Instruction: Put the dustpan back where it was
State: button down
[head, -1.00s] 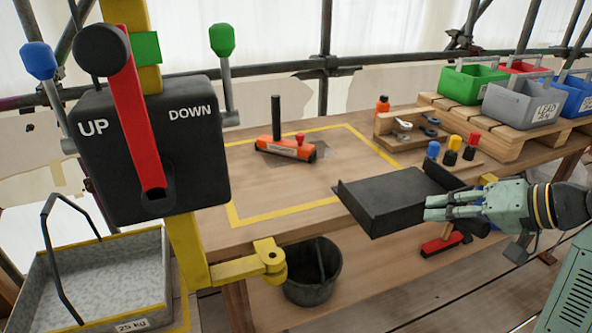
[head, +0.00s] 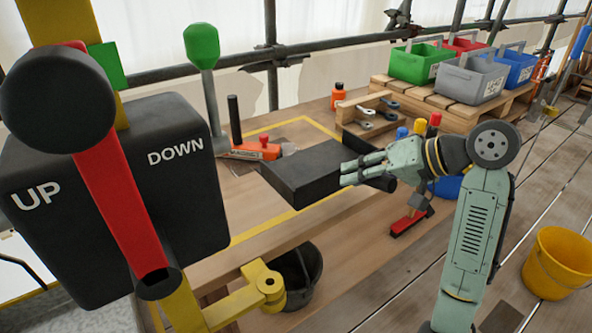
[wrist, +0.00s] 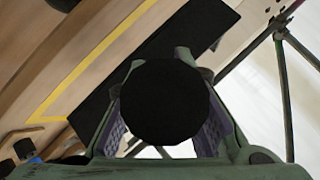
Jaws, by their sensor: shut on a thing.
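The black dustpan (head: 312,176) is held in the air by my gripper (head: 352,172), above the front part of the wooden bench in the head view. Its wide pan points left, towards the yellow-taped area. In the wrist view my gripper (wrist: 165,110) is shut on a dark round part of the dustpan, and the flat black pan (wrist: 193,35) stretches out behind it. A red-headed brush (head: 410,222) is low down below my gripper. The dustpan hides part of the bench and tape.
A black control box (head: 150,200) with a red lever fills the left of the head view. An orange tool (head: 255,150) lies on the bench. Several bins stand on a pallet (head: 440,100) at the back right. A yellow bucket (head: 560,262) stands on the plank floor.

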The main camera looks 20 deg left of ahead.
aim_at(310, 171)
jog(key=w+a+p, duration=0.1)
jog(key=w+a, duration=0.1)
jog(key=a, duration=0.1)
jog(key=w+a, duration=0.2)
jog(key=a, duration=0.2)
jog(key=w+a+f+p, duration=0.1)
jog(key=w+a, duration=0.1)
jog(key=a, duration=0.2)
jog(key=shift+p, duration=0.35)
notch_tip(310, 171, down, 3)
jog(key=shift+f+p, duration=0.2)
jog(key=shift+p, duration=0.4)
jog(key=shift+a+f, duration=0.1)
jog(key=shift+f, duration=0.05)
jog(key=shift+f, duration=0.6)
jog(key=c, duration=1.4)
grip_release()
jog(key=shift+r, duration=0.2)
jog(key=b+v, duration=0.3)
jog(key=v, duration=0.9)
jog(key=shift+r, duration=0.35)
